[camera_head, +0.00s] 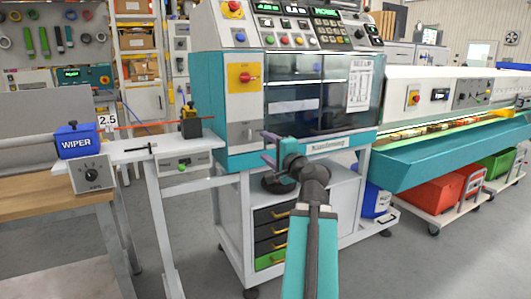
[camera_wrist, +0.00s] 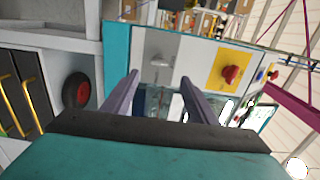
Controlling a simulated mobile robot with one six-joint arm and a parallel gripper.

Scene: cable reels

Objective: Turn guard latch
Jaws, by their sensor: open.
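The guard latch looks to be the small grey lever on a grey plate (camera_head: 247,133), low on the white left panel of the teal and white machine. My gripper (camera_head: 266,148) is open and empty, in front of the machine's lower front, just right of and below the latch in the head view. In the wrist view the gap between my fingers (camera_wrist: 160,80) lies just below the latch plate. I see no contact.
A red rotary switch on a yellow plate (camera_head: 247,77) sits above the latch. The dark guard window (camera_head: 305,85) is to its right. A side shelf with a WIPER unit (camera_head: 76,140) stands at left. A drawer cabinet (camera_head: 272,235) is below. Open floor lies in front.

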